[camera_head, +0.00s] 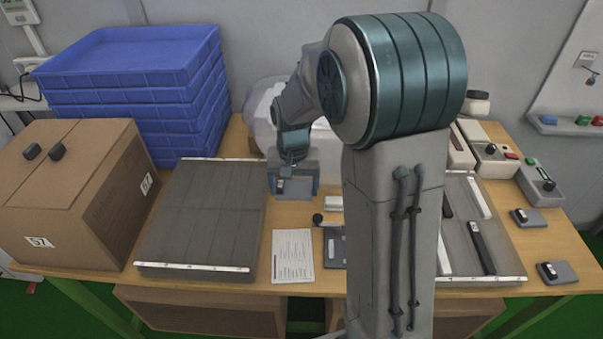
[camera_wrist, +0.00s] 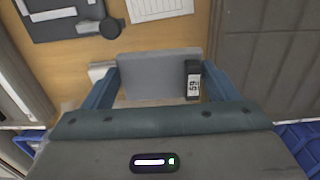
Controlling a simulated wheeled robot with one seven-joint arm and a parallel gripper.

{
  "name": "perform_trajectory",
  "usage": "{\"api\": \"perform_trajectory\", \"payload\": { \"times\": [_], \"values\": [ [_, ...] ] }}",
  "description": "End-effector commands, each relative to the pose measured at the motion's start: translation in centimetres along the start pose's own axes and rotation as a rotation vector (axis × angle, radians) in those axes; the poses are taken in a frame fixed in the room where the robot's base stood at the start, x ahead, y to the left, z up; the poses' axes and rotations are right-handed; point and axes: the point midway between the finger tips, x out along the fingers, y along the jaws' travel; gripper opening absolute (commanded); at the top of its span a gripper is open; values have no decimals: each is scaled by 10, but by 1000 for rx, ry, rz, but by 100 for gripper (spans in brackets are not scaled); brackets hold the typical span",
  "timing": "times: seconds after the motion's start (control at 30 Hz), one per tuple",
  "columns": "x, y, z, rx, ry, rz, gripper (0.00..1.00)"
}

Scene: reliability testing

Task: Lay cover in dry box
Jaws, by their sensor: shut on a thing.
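My gripper (camera_head: 293,186) is shut on a flat grey plate with a black label tag marked 59, which I take as the cover (camera_wrist: 150,75). The two blue fingers press its left and right sides in the wrist view. The plate hangs over the wooden table between two shallow grey trays. The left tray (camera_head: 203,215) has a panelled grey surface and white strips along its ends. The right tray (camera_head: 459,240) holds black and white bars and is partly hidden by my arm. I cannot tell which container is the dry box.
A cardboard box (camera_head: 97,215) and a stack of blue crates (camera_head: 135,70) stand at left. A whitish translucent bin (camera_head: 262,112) is behind my gripper. A paper sheet (camera_head: 292,256) and a dark plate with a round knob (camera_head: 332,247) lie in front. Small devices (camera_head: 490,155) fill the right.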

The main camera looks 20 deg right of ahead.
Motion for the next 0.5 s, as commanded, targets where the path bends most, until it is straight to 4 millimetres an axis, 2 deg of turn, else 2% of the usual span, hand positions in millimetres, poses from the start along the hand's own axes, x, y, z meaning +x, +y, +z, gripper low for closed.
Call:
{"api": "perform_trajectory", "payload": {
  "times": [0.2,0.5],
  "values": [
    [41,3,0,6,-6,2,59],
    [70,2,0,5,-5,1,59]
  ]
}}
